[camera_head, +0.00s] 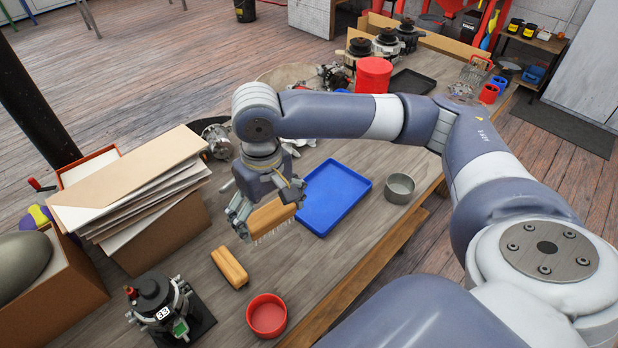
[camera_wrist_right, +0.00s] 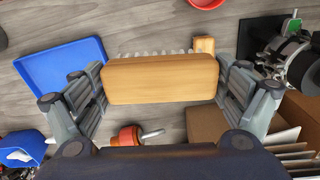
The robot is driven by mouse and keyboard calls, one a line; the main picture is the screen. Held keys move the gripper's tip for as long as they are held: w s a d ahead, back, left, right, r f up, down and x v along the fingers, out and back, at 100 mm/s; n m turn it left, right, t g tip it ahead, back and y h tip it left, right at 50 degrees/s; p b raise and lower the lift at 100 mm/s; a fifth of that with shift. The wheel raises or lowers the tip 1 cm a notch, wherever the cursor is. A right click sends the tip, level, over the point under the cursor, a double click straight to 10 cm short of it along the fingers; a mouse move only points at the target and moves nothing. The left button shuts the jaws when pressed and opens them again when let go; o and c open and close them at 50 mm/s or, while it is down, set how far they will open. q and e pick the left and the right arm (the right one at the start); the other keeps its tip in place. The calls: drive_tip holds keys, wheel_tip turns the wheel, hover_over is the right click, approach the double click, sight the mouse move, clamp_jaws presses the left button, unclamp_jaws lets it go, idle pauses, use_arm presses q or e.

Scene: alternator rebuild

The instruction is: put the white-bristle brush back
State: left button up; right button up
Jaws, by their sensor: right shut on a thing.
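My right gripper (camera_head: 258,214) is shut on the white-bristle brush (camera_head: 273,216), a tan wooden block with pale bristles pointing down. It holds the brush above the wooden workbench (camera_head: 335,262), just left of the blue tray. In the right wrist view the gripper's fingers (camera_wrist_right: 162,84) clasp the two ends of the brush (camera_wrist_right: 160,78), and white bristle tips show along its far edge. A second wooden block (camera_head: 229,267) lies on the bench nearer the front; it also shows in the wrist view (camera_wrist_right: 204,45). My left gripper is not in view.
The blue tray (camera_head: 330,204) looks empty. A grey metal bowl (camera_head: 399,189) stands right of it, a red bowl (camera_head: 267,316) at the front. An alternator marked 33 (camera_head: 160,300) and a cardboard box with stacked sheets (camera_head: 170,230) stand left. Bench around the wooden block is bare.

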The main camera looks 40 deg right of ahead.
drive_tip(key=shift+n, duration=0.5)
drive_tip(key=w+d+f, duration=0.1)
drive_tip(key=w+f, duration=0.1)
drive_tip(key=f, duration=0.2)
drive_tip(key=w+d+f+b, duration=0.1)
drive_tip(key=w+d+f, duration=0.1)
drive_tip(key=f, duration=0.3)
drive_tip(key=w+d+f, duration=0.2)
drive_tip(key=w+f, duration=0.1)
drive_tip(key=f, duration=0.1)
drive_tip(key=shift+w+f+b, duration=0.3)
drive_tip(key=shift+f, duration=0.05)
wheel_tip(320, 180, down, 4)
drive_tip(key=shift+r, duration=0.2)
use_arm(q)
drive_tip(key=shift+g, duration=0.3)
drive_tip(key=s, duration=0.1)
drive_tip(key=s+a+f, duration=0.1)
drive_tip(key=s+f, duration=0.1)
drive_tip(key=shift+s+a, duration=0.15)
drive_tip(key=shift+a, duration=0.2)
use_arm(e)
drive_tip(key=shift+f, duration=0.4)
drive_tip(key=shift+f, duration=0.1)
drive_tip(key=o, duration=0.7)
drive_tip(key=shift+o, duration=0.2)
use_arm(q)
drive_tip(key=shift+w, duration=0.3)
